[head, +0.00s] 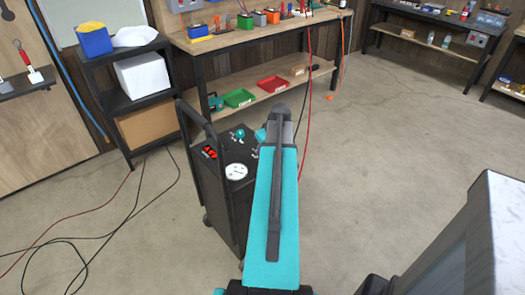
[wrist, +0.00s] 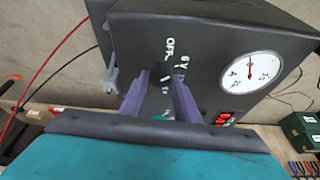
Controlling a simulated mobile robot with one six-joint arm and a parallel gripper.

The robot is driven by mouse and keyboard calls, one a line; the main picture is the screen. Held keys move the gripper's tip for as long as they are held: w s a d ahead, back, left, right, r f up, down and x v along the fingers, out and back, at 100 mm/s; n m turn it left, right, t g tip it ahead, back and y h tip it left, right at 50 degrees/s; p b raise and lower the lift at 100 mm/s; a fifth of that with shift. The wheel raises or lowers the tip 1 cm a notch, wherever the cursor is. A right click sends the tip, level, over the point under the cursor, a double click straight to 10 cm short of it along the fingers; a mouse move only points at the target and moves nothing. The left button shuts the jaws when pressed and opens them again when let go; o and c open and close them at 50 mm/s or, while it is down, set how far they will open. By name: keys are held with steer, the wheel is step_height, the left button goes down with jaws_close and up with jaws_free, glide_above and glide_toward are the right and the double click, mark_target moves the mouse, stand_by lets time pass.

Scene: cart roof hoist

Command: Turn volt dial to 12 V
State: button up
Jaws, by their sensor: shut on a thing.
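The volt dial (wrist: 159,71) is a small dark knob on the sloped dark panel in the wrist view. White marks "OFF" and "6V" show beside it. My gripper (wrist: 163,80) has its two purple fingers shut on the dial, and they cover much of it. Other marks and the dial's pointer cannot be read clearly. In the head view the dark cart (head: 226,205) stands left of my arm, with its panel on top. My arm hides the gripper tips and most of the dial there.
A grey clamp (wrist: 112,75) hangs at the panel edge. Cables lie on the floor at left.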

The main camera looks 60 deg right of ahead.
steer(key=m, duration=0.2)
steer(key=m+g+h, duration=0.1)
steer(key=m, duration=0.1)
steer(key=a+m, duration=0.1)
steer(key=m, duration=0.2)
steer(key=shift+w+f+g+h, duration=0.15)
steer(key=shift+w+g+h, duration=0.1)
steer(key=shift+g+h, duration=0.15)
steer(key=m+g, duration=0.1)
steer(key=m, duration=0.2)
steer(key=shift+w+h, duration=0.15)
steer(key=shift+h, duration=0.15)
steer(key=shift+w+m+g, duration=0.1)
steer(key=shift+m+g, duration=0.4)
steer(key=shift+m, duration=0.8)
steer(key=shift+d, duration=0.1)
steer(key=o, duration=1)
steer(key=shift+o, duration=0.2)
